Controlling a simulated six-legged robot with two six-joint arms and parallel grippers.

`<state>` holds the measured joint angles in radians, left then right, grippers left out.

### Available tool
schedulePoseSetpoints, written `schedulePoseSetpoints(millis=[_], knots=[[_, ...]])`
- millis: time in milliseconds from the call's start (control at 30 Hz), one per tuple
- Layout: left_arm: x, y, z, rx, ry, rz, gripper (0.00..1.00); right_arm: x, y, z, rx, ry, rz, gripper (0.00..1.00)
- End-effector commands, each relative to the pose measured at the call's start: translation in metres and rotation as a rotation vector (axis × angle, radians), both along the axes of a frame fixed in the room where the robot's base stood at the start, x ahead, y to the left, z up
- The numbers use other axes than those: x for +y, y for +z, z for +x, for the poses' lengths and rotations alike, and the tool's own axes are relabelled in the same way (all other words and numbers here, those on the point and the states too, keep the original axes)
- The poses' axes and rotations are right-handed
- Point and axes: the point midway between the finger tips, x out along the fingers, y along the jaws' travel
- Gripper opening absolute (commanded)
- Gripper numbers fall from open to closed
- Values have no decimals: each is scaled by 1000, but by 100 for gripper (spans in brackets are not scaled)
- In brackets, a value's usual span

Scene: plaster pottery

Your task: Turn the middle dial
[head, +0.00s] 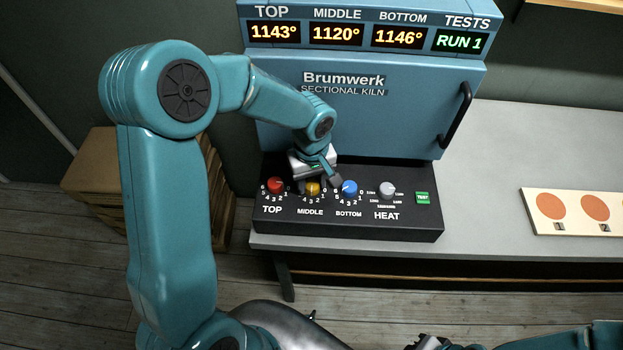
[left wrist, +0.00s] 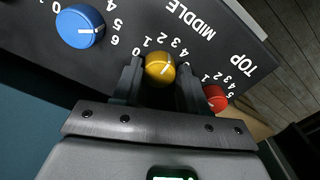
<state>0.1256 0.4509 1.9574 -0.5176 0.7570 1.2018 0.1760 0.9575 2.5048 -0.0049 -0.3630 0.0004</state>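The yellow middle dial (head: 313,188) sits on the kiln's black control panel, between the red top dial (head: 275,185) and the blue bottom dial (head: 349,187). My left gripper (head: 318,180) is over it from above and hides part of it. In the left wrist view the middle dial (left wrist: 160,68) lies between my two fingertips, one on each side, with what look like thin gaps. The middle display (head: 335,34) reads 1120°. My right gripper (head: 428,343) shows only partly at the bottom edge.
A grey heat knob (head: 388,189) and a green test button (head: 422,198) are farther right on the panel. The top display reads 1143°, the bottom 1146°, and the tests display (head: 461,41) RUN 1. A board with orange discs (head: 570,211) lies on the bench at right.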

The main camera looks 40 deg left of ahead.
Motion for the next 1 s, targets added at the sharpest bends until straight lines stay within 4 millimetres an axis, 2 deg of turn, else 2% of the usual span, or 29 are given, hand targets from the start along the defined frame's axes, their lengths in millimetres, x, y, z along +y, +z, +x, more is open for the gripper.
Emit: schedulePoseSetpoints(millis=[33, 100, 367, 567, 1000], knots=[[0, 0, 0, 0, 0, 0, 25, 0, 0, 0, 0, 0, 0, 0], [0, 0, 0, 0, 0, 0, 9, 0, 0, 0, 0, 0, 0, 0], [0, 0, 0, 1, -19, -1, 9, 0, -1, 0, 0, 0, 0, 0], [0, -1, 0, 1, -100, 0, 9, 0, -7, 0, 0, 0, 0, 0], [0, -1, 0, 0, -483, -1, 9, 0, -23, 0, 0, 0, 0, 0]])
